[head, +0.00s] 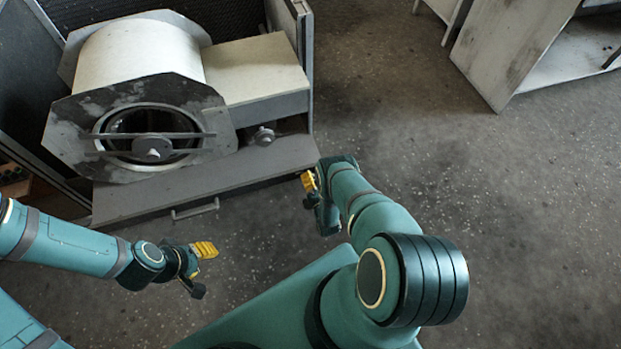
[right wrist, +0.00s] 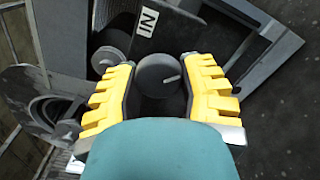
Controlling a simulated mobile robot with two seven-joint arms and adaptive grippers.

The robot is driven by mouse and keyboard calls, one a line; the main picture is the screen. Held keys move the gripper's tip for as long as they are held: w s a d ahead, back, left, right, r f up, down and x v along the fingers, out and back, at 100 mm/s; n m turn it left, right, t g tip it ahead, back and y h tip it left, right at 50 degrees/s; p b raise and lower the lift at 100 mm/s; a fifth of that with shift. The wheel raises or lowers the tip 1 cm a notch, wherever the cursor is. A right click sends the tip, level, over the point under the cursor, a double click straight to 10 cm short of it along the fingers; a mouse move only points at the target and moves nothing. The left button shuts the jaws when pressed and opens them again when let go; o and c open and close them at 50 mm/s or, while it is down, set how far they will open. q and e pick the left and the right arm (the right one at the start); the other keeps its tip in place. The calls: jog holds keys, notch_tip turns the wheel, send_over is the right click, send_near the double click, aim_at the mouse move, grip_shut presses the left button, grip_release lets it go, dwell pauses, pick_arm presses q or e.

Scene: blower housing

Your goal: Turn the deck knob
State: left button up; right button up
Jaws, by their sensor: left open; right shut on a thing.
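The deck knob (right wrist: 158,72) is a round grey knob with a short pale pointer line on its face, in the right wrist view. My right gripper (right wrist: 160,92) has its yellow fingers on either side of it and is shut on it. In the head view my right gripper (head: 309,190) is at the right front corner of the deck (head: 160,199), and I cannot make out the held knob there. My left gripper (head: 201,269) is open and empty, over the floor in front of the deck.
The blower housing (head: 140,55) with its round inlet stands at the back left. A smaller knob (head: 263,135) sits on its right side, and a handle (head: 195,209) is on the deck front.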

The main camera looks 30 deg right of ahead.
jog(key=o, duration=1.2)
jog(key=shift+d, duration=0.1)
notch_tip(320, 180, up, 9)
jog(key=shift+w+r, duration=0.1)
jog(key=shift+r, duration=0.5)
